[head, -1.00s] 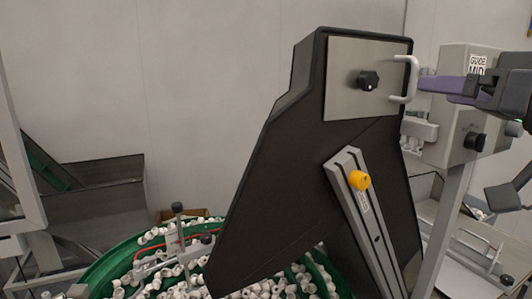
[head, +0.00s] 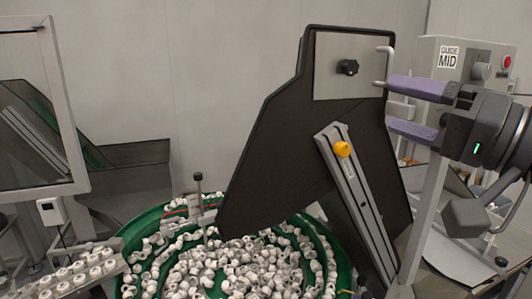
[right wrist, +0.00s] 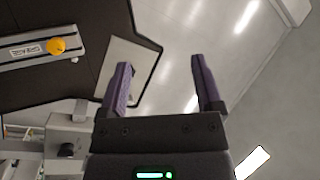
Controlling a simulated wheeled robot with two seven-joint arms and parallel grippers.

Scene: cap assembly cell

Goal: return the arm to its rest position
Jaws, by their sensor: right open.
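My right gripper (head: 412,108) is at the right of the head view, with its two purple fingers spread apart and nothing between them. Its fingertips are close to the white handle (head: 386,66) on the edge of the black hopper panel (head: 270,140); I cannot tell whether they touch it. In the right wrist view the open fingers (right wrist: 162,80) point toward the room behind, and the metal plate (right wrist: 120,62) of the panel shows beside the left finger. My left gripper is in neither view.
A green round feeder (head: 345,270) full of white caps lies below the panel. A grey box labelled GUIDE MID (head: 485,62) stands behind the right gripper. A tray of caps (head: 80,275) is at lower left.

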